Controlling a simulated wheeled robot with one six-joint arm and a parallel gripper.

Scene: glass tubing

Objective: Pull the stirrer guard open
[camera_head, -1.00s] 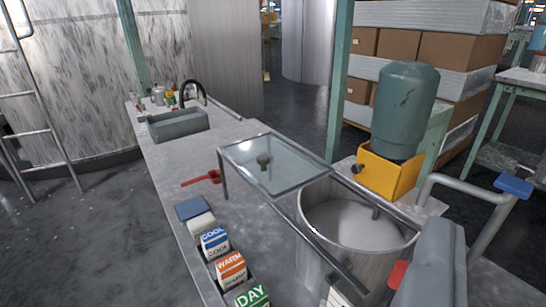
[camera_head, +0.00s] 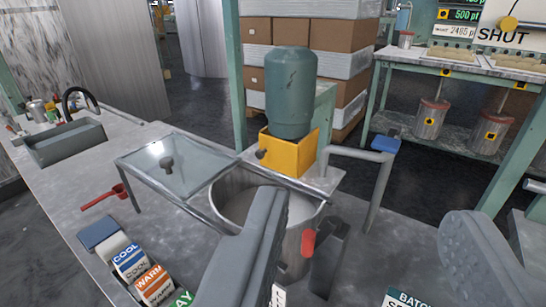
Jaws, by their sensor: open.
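The stirrer guard (camera_head: 195,158) is a clear, framed panel with a dark knob (camera_head: 167,163) on top, lying flat on legs and rails left of the steel pot (camera_head: 297,250). Much of the pot's mouth shows beside it. The green stirrer motor (camera_head: 290,95) stands on a yellow base (camera_head: 290,152) behind the pot. My gripper (camera_head: 365,215) is open and empty, with its fingers wide apart in front. The left finger hides part of the pot and the front rail. The knob is well to the left of both fingers, and nothing touches it.
A pipe with a blue handle (camera_head: 385,144) rises right of the pot. A red-tipped handle (camera_head: 308,242) is at the pot's side. Green posts stand behind.

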